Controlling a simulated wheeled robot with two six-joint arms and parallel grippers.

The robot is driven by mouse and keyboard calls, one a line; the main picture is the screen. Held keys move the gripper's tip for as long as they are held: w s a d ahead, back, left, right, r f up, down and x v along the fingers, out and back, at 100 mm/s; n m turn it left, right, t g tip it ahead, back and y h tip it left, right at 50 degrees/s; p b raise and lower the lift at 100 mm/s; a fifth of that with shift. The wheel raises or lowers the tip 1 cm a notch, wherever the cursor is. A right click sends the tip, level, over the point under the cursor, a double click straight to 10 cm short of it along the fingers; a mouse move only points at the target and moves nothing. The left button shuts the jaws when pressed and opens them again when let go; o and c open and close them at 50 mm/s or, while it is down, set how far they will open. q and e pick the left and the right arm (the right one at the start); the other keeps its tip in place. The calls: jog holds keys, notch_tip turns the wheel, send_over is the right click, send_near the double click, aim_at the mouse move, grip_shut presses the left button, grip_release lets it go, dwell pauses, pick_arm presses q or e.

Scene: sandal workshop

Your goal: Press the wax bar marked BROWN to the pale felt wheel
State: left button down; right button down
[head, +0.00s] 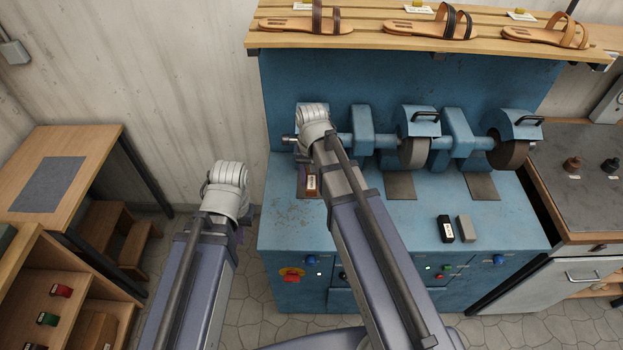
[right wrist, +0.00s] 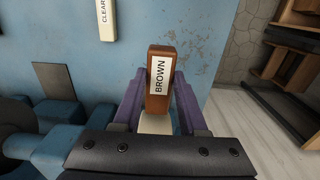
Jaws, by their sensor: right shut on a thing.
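My right gripper (right wrist: 166,80) is shut on a brown wax bar (right wrist: 159,85) with a white label reading BROWN. In the head view the bar (head: 311,185) shows at the left end of the blue machine, low above the bench, beside my right arm. In the right wrist view a pale surface (right wrist: 155,124) shows right beside the bar's near end, between my fingers. It looks like the pale felt wheel; my arm hides that wheel in the head view. I cannot tell whether bar and wheel touch. My left gripper (head: 240,235) hangs in front of the wall, mostly hidden by its wrist.
A pale bar marked CLEAR (right wrist: 107,18) lies on the blue bench. A grey wheel (head: 415,152) and a dark wheel (head: 508,153) sit further right. A sandal shelf (head: 370,38) overhangs behind.

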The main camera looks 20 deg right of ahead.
jog(key=shift+w+d+r, duration=0.15)
jog(key=shift+w, duration=0.45)
dwell(2.5)
jog(key=shift+s+f, duration=0.25)
jog(key=shift+s, duration=0.35)
jog(key=s, duration=0.1)
jog(key=s+a+b, duration=0.1)
jog(key=s, duration=0.1)
jog(key=s+a+f, duration=0.1)
jog(key=s, duration=0.1)
jog(key=shift+s+f, duration=0.1)
jog(key=shift+s, duration=0.1)
notch_tip(320, 180, down, 4)
jog(key=b, duration=0.4)
